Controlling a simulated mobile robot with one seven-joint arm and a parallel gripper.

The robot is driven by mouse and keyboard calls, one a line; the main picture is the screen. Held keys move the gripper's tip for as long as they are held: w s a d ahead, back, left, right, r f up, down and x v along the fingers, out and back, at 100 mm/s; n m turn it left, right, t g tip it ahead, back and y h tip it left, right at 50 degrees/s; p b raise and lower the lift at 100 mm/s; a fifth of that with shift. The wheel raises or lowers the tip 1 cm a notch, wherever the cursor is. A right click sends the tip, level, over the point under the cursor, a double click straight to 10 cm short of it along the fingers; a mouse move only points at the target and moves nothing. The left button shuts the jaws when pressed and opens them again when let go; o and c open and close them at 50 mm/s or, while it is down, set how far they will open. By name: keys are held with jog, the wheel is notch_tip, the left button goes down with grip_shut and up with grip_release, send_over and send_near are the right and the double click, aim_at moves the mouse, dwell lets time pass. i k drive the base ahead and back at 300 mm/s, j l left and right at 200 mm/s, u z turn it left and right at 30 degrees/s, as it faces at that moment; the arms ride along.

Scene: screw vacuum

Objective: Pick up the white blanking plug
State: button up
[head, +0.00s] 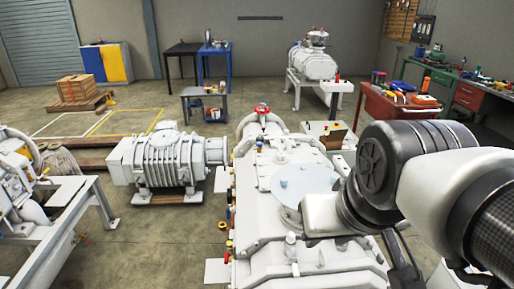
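I cannot clearly make out which part is the white blanking plug. A small white upright fitting (291,239) stands on top of the large white vacuum machine (258,215), near its front. It is too small to identify surely as the plug. A small pale spot shows on the round light-grey disc (305,184) on the same machine. My arm reaches in from the right over the machine's right side and covers part of it. My gripper's fingers do not show.
A red-handled valve (262,110) stands at the machine's far end. A ribbed white pump (172,160) sits on a pallet to the left, with a white frame (60,215) nearer. A red cart (398,103) stands at the right. Open floor lies behind the pump.

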aim_at(291, 239)
jog(key=k+z, duration=0.15)
jog(key=k, duration=0.5)
jog(key=z, duration=1.7)
jog(key=k+j+z, duration=0.2)
jog(key=j, duration=0.2)
jog(key=k+j+z, duration=0.2)
jog(key=j, duration=0.2)
jog(key=k+j, duration=0.2)
jog(key=j, duration=0.15)
jog(key=k+j, duration=0.25)
jog(key=j, duration=0.1)
